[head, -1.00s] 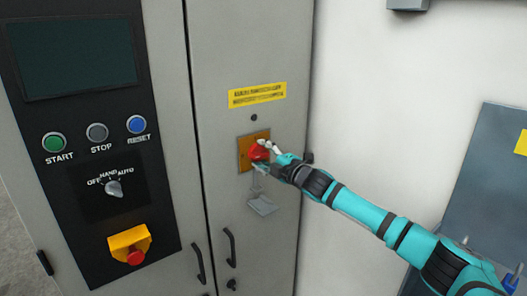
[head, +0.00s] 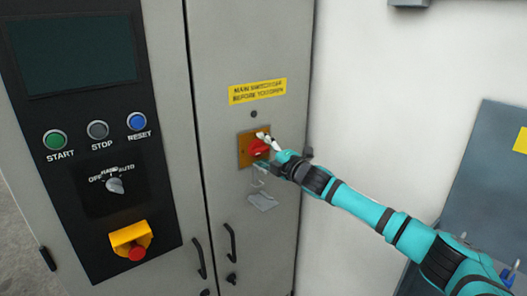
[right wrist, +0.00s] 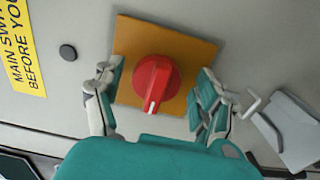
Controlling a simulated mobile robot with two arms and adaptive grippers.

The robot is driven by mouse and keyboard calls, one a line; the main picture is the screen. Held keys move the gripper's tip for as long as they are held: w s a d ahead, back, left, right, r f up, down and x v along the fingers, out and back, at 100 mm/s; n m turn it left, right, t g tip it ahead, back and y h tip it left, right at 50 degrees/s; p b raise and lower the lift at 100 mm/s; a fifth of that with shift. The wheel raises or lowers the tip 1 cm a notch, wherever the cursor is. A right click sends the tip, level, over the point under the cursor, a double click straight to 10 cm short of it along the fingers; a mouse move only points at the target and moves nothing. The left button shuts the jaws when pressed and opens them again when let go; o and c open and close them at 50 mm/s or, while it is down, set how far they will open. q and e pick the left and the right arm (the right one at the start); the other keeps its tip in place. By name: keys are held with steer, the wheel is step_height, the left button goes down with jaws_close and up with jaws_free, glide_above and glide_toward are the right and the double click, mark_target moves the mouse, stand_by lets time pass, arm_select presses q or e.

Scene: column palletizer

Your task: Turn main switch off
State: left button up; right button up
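The main switch is a red rotary knob (head: 257,148) on an orange square plate on the grey cabinet door. In the right wrist view the knob (right wrist: 156,82) has a white mark pointing down in the picture, slightly left; the orange plate (right wrist: 190,52) is behind it. My right gripper (head: 261,151) is at the knob. In the right wrist view its two fingers (right wrist: 158,95) stand apart, one on each side of the knob, with visible gaps to it. My left gripper is not in view.
A yellow label (head: 257,92) about the main switch is above it. A padlock-like grey tag (head: 263,201) hangs below. The black control panel (head: 75,215) with buttons, selector and emergency stop is left. Door handles (head: 230,243) are lower down. White wall is right.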

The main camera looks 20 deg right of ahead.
steer(key=v, duration=1.2)
steer(key=shift+r, duration=0.1)
